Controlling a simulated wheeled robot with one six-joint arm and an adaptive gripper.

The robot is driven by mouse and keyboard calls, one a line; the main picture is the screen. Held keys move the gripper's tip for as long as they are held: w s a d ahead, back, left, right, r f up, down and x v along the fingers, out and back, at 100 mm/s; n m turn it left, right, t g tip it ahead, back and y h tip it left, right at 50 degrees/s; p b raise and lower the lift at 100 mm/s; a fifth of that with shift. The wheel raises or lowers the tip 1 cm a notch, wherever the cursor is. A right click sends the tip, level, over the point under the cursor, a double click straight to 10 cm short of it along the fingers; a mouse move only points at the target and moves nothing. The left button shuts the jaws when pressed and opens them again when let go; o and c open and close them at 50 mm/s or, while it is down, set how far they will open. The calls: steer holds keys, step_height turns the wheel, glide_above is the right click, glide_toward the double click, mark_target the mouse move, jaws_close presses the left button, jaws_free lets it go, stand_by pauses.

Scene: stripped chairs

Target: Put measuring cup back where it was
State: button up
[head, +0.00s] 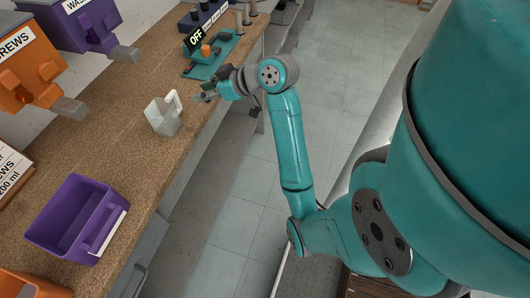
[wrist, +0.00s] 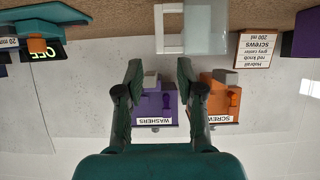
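The measuring cup (head: 160,118) is a pale, translucent cup with a white handle. It stands upright on the brown worktop (head: 125,145) in the head view, its handle toward my gripper. My gripper (head: 205,97) is just right of the cup, apart from it and holding nothing. In the upside-down wrist view the cup (wrist: 206,32) shows at the top, beyond the fingertips. There the two fingers of my gripper (wrist: 160,72) are spread apart with nothing between them.
A purple washers dispenser (head: 85,22) and an orange screws dispenser (head: 28,62) hang along the wall. A purple bin (head: 62,222) stands on the near worktop. A teal device with an OFF display (head: 197,38) is beyond my gripper. Worktop around the cup is clear.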

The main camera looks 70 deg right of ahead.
mark_target(189, 144)
steer(key=a+f+m, duration=0.1)
steer(key=a+f, duration=0.2)
steer(key=a+f+m, duration=0.1)
steer(key=a+f, duration=0.2)
steer(key=f, duration=0.1)
steer(key=a+f+m+h, duration=0.1)
steer(key=a+f, duration=0.2)
steer(key=shift+s+a+f, duration=0.35)
steer(key=shift+s, duration=0.05)
steer(key=s+a+f+m+h, duration=0.1)
steer(key=s+a+f, duration=0.5)
steer(key=s+a, duration=0.15)
steer(key=s+a+r+n+t, duration=0.1)
steer(key=s+a, duration=0.4)
steer(key=s, duration=0.6)
steer(key=s+a+r+n+t+y, duration=0.1)
steer(key=s+a, duration=0.4)
steer(key=s, duration=0.5)
steer(key=shift+s+a+r+n+y, duration=0.3)
steer(key=shift+s+r+n, duration=0.1)
steer(key=shift+r+n, duration=0.4)
